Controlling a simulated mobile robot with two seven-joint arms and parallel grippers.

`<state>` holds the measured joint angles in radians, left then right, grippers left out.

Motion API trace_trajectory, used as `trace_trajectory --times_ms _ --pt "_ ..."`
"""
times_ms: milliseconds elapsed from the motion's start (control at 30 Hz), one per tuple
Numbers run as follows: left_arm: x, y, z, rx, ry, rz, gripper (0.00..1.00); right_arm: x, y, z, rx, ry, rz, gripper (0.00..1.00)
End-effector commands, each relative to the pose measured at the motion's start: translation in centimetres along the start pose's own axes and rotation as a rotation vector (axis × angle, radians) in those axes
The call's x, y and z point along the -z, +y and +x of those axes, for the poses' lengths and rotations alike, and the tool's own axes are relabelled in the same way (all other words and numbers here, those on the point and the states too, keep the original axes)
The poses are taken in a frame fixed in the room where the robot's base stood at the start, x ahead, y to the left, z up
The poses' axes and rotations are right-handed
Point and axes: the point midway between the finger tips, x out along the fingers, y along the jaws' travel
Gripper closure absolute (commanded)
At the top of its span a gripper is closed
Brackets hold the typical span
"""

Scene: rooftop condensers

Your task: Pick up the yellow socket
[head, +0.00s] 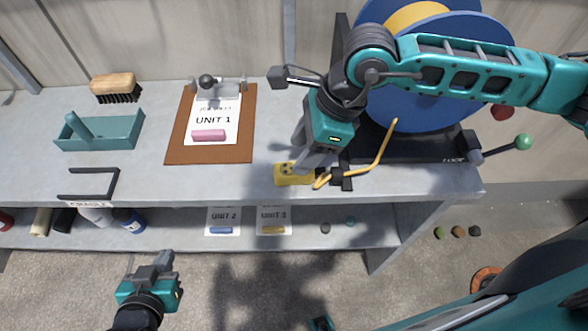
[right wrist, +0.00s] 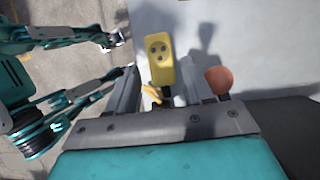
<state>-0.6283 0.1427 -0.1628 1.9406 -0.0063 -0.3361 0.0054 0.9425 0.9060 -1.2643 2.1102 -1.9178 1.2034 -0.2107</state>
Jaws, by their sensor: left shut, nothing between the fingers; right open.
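The yellow socket (head: 293,174) lies near the front edge of the grey workbench, with holes in its upper face and a yellow cord at its right end. My right gripper (head: 312,158) is open and points down at the socket, partly overlapping its right side. In the right wrist view the socket (right wrist: 160,58) shows between and beyond the two fingers (right wrist: 160,84); I cannot tell whether they touch it. My left gripper (head: 158,264) is shut and empty, in front of the bench and low at the left.
A large blue cable reel (head: 425,95) stands behind my right arm. A brown clipboard (head: 175,145), a teal tray (head: 100,143) and a brush (head: 112,84) lie to the left. A lower shelf (head: 180,238) holds cards and bottles.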

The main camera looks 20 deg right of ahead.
Motion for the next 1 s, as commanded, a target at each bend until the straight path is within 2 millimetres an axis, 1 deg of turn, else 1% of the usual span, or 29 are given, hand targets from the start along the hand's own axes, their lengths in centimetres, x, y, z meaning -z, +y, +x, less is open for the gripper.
trace_trajectory --times_ms 167,200,300,400,600,1000 --pt "0.3 0.0 -0.2 0.0 0.0 0.0 1.0 0.8 0.2 2.6 -0.005 0.002 0.001 0.49" --pt "0.3 0.0 -0.2 0.0 0.0 0.0 1.0 0.8 0.1 3.2 -0.004 0.0 -0.001 0.49" --pt "0.3 0.0 -0.2 0.0 0.0 0.0 1.0 0.8 0.2 4.3 -0.004 0.0 -0.001 0.49" --pt "0.3 0.0 -0.2 0.0 0.001 0.0 1.0 0.8 0.1 4.7 -0.002 0.0 0.0 0.49" --pt "0.4 -0.1 -0.1 0.001 0.003 0.001 1.0 0.8 0.1 4.8 -0.002 0.0 0.0 0.5" --pt "0.6 -0.1 0.0 0.001 0.006 0.001 1.0 0.8 0.1 4.7 -0.002 0.0 -0.001 0.88"
